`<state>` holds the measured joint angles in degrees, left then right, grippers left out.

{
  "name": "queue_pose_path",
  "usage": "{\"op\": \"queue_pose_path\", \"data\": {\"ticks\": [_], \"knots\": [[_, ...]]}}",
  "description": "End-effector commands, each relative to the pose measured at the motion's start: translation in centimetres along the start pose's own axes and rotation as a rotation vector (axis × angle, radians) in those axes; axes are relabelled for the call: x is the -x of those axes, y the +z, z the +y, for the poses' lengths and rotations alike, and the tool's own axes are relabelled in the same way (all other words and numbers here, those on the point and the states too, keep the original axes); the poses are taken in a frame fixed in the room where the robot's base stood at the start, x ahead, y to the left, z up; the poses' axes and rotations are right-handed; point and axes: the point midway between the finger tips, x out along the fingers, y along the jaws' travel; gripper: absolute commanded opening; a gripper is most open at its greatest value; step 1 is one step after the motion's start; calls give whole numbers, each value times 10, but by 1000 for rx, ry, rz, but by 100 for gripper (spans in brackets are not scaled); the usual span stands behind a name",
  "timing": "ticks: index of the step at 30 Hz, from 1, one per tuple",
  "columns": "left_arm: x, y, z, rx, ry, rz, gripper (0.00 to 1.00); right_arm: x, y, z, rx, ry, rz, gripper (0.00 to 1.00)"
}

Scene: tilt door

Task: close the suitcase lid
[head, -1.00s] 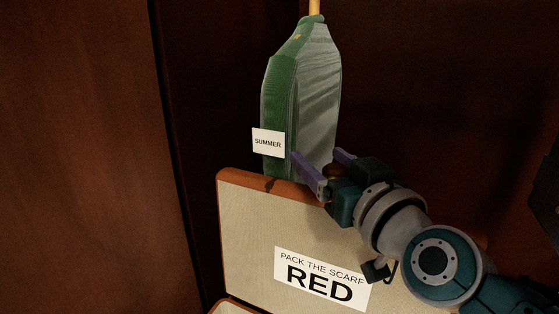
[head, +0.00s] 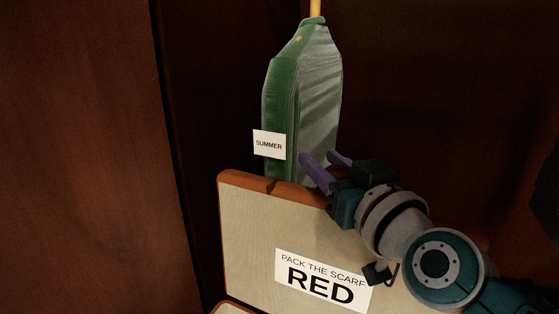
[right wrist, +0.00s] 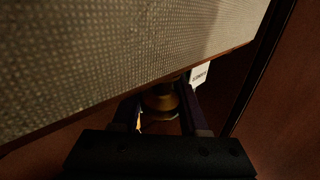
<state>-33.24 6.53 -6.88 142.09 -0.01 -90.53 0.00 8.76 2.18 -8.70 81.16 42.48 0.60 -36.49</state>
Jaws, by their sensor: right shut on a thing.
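The suitcase lid (head: 250,235) stands open and upright, a beige lined panel with an orange-brown rim. A white label (head: 322,281) on it reads "PACK THE SCARF RED". My right gripper (head: 317,155) reaches over the lid's top edge from the right, purple fingers pointing up and left. In the right wrist view, its fingers (right wrist: 160,103) are shut on a golden-brown knob (right wrist: 161,98) beside the lid's edge. How the knob joins the lid is hidden. A sliver of the suitcase base (head: 230,307) shows at the bottom. My left gripper is out of view.
A green and grey garment (head: 318,95) hangs from a yellow rod (head: 315,7) behind the lid, with a white "SUMMER" tag (head: 269,145). Dark wooden walls (head: 80,150) enclose the space at the left and back.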

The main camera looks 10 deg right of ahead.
Motion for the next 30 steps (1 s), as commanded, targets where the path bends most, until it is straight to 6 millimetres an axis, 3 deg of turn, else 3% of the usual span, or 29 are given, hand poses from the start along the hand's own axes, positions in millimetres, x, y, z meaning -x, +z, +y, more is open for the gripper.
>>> {"op": "queue_pose_path", "data": {"ticks": [23,30], "knots": [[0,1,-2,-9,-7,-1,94,0,0,0,1,0,1,0],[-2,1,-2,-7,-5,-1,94,12,-1,-12,36,-3,34,0]]}}
